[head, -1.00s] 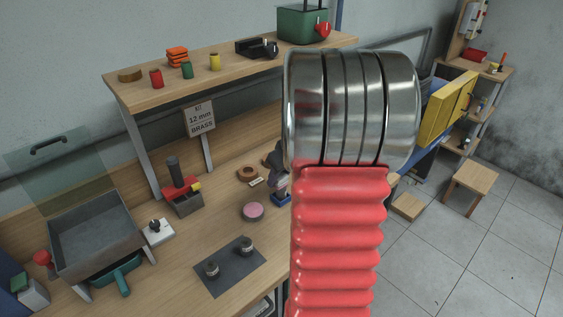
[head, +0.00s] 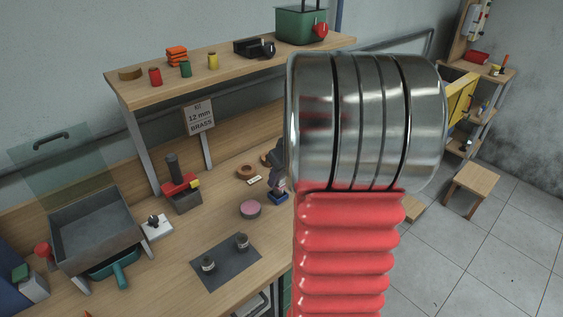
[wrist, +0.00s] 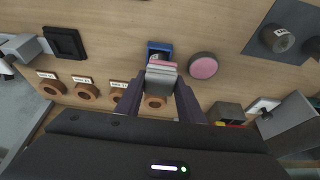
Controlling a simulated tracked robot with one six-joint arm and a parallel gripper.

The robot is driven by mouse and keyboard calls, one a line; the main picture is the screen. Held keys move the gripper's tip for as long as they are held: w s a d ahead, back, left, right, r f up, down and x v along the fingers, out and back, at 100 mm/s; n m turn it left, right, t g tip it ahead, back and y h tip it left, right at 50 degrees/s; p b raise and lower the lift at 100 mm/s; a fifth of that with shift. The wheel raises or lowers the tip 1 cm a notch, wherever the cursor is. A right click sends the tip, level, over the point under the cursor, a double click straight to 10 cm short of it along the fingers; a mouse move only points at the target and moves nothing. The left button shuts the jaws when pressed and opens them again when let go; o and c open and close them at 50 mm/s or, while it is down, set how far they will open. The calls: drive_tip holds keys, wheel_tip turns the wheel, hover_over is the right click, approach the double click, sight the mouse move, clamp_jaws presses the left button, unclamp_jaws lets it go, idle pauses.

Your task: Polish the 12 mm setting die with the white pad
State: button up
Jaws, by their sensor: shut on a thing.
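My gripper (wrist: 160,98) is shut on a pale grey-white block, the pad (wrist: 161,77), with a pinkish layer along its far edge. A blue holder (wrist: 158,47) lies just beyond the pad; I cannot tell if they touch. In the head view my gripper is mostly hidden behind my arm, and the blue holder (head: 278,197) shows below it. Two small metal dies, one nearer (head: 208,264) and one farther (head: 241,241), stand upright on a dark mat (head: 224,266). Their size marks are too small to read. A sign (head: 199,119) reads 12 mm BRASS.
A round pink-topped pad (head: 250,208) lies between the blue holder and the mat. Labelled copper-brown rings (wrist: 86,91) line the bench near my gripper. A red-and-black tool (head: 181,185), a white block with a knob (head: 157,227) and a grey tray (head: 91,233) stand left. A shelf (head: 225,69) overhangs the back.

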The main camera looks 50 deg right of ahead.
drive_tip(key=shift+a+r, duration=0.1)
drive_tip(key=shift+r, duration=2.6)
drive_tip(key=shift+w, duration=0.1)
